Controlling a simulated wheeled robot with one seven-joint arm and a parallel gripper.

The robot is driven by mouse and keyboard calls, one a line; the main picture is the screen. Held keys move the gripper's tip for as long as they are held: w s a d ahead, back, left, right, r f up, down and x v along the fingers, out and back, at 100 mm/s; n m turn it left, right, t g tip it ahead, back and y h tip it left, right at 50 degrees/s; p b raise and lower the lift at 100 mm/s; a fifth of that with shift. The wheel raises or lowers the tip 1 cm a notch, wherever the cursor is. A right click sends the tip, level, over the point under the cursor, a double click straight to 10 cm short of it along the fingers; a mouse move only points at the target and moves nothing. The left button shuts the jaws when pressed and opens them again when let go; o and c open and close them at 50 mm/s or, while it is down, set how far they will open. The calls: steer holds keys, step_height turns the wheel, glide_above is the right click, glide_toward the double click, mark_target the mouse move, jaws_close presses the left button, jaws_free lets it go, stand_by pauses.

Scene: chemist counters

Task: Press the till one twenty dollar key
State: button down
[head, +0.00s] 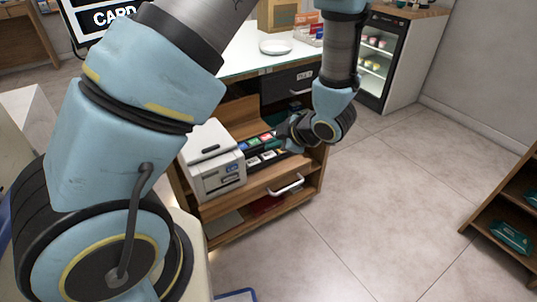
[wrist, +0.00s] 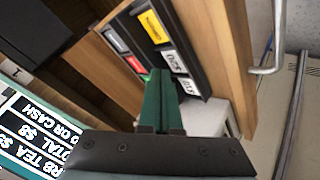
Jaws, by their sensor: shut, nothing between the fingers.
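The till's dark key panel shows in the head view (head: 251,148) on a shelf, right of a white till printer (head: 216,172). In the wrist view the panel holds grey, red, green and yellow keys and two white dollar keys. The white key that appears to read $20 (wrist: 173,62) is just up and right of my fingertips; the other white key (wrist: 189,87) is to their right, its figure hard to read. My gripper (wrist: 161,74) is shut and empty, its green fingers over the panel's near part, hiding some of it. I cannot tell whether they touch a key.
A metal handle (wrist: 270,40) sits beyond the wooden side panel in the wrist view. A price display (wrist: 28,128) is at lower left. In the head view a white plate (head: 275,46) lies on the counter above, and open floor (head: 390,190) lies to the right.

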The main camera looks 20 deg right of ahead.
mark_target(272, 156)
steer(key=shift+f, duration=0.15)
stand_by(0.5)
steer(key=shift+f, duration=0.3)
steer(key=shift+f+b, duration=0.4)
stand_by(0.6)
steer(key=shift+r, duration=0.1)
steer(key=shift+r+p, duration=0.75)
steer(key=shift+p, duration=0.15)
step_height(272, 156, up, 5)
steer(key=p, duration=0.5)
steer(key=shift+r, duration=0.1)
